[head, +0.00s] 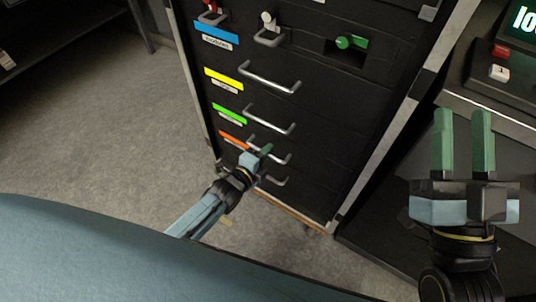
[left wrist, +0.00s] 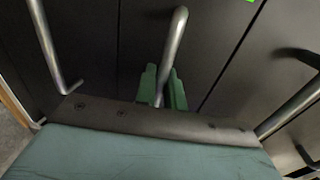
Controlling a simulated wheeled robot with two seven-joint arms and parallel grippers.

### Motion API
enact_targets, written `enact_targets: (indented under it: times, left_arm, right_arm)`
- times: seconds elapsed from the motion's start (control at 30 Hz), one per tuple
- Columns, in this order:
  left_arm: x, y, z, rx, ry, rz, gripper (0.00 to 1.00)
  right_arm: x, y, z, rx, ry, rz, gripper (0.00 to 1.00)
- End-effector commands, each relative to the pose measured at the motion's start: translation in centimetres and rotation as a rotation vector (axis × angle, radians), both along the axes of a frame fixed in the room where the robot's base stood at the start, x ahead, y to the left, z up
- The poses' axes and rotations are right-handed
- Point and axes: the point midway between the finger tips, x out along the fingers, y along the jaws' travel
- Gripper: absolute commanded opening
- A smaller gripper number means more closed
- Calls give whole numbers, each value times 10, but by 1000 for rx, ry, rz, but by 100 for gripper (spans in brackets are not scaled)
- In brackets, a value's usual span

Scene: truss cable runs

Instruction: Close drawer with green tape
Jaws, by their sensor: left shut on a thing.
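The black drawer cabinet (head: 335,120) stands ahead. The green tape (head: 229,114) marks one drawer, with its metal handle (head: 270,120) to the right; all of its front that shows looks about flush. My left gripper (head: 266,151) is one drawer lower, at the handle beside the orange tape (head: 233,140). In the left wrist view its green fingers are shut on a handle bar (left wrist: 172,55). A bit of green tape (left wrist: 250,1) shows at the top edge, across a seam from that bar. My right gripper (head: 463,125) is open and empty, right of the cabinet.
Higher drawers carry yellow tape (head: 223,79) and blue tape (head: 216,35). A green knob (head: 350,42) sits in a recess above. A console with red and white buttons (head: 499,72) stands at right, near my right gripper. Grey floor (head: 100,130) at left is clear.

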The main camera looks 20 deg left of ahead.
Motion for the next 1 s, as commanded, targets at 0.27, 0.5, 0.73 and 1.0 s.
enact_targets:
  times: [0.27,0.5,0.73,1.0]
  left_arm:
    - [4,-1,3,-3,-5,-1,16]
    - [0,0,5,-3,-5,-1,16]
    - [-23,6,9,-4,-2,0,16]
    - [-50,13,13,-1,0,-1,16]
  right_arm:
    - [1,0,1,-1,-2,0,36]
    - [3,1,1,-8,19,-1,36]
    - [13,0,-20,-64,205,-7,36]
    - [22,-5,-69,-154,495,-25,36]
